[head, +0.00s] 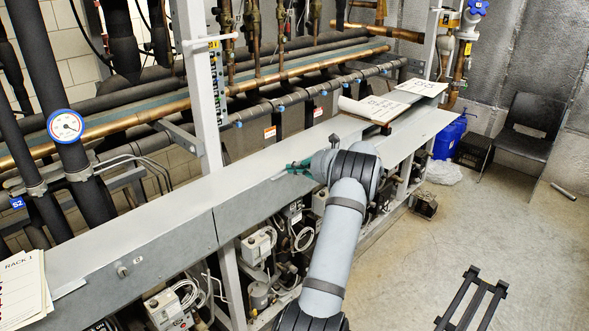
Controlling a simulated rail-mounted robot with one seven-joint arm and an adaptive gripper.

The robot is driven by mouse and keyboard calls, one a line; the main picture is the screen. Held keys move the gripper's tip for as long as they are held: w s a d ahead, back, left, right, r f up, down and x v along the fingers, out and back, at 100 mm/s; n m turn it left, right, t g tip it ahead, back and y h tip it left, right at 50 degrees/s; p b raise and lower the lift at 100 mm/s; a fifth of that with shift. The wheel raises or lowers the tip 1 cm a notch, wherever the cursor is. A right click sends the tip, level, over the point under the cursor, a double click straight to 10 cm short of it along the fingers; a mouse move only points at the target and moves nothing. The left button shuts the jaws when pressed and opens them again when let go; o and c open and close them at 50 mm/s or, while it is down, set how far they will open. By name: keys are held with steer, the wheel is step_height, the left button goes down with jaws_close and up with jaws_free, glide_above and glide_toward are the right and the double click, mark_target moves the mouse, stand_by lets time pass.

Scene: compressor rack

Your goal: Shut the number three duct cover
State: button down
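A long grey duct (150,225) with flat covers runs diagonally across the rack, from lower left to upper right. A seam divides it left of the middle. The front section at left has a knob and a small label too small to read. I cannot tell which cover is number three, or whether any cover stands open. My arm reaches over the duct from below. My gripper (297,167) is at the duct's top surface near the middle, with greenish parts showing left of my wrist. The wrist hides much of it, and its opening cannot be made out.
White printed sheets (374,108) lie on the duct toward the far end. Another sheet (28,290) is at lower left. A white post (205,95) rises behind the duct, with pipes beyond. A black chair (528,128) and a dark frame (470,300) stand on the open floor at right.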

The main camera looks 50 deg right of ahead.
steer(key=r+b+v, duration=0.1)
steer(key=b+v, duration=0.3)
steer(key=v, duration=0.9)
steer(key=shift+w+r, duration=0.4)
steer(key=shift+w+f, duration=0.1)
steer(key=f+p+x, duration=0.1)
steer(key=p+x, duration=0.3)
steer(key=x, duration=0.8)
steer(key=shift+f, duration=0.5)
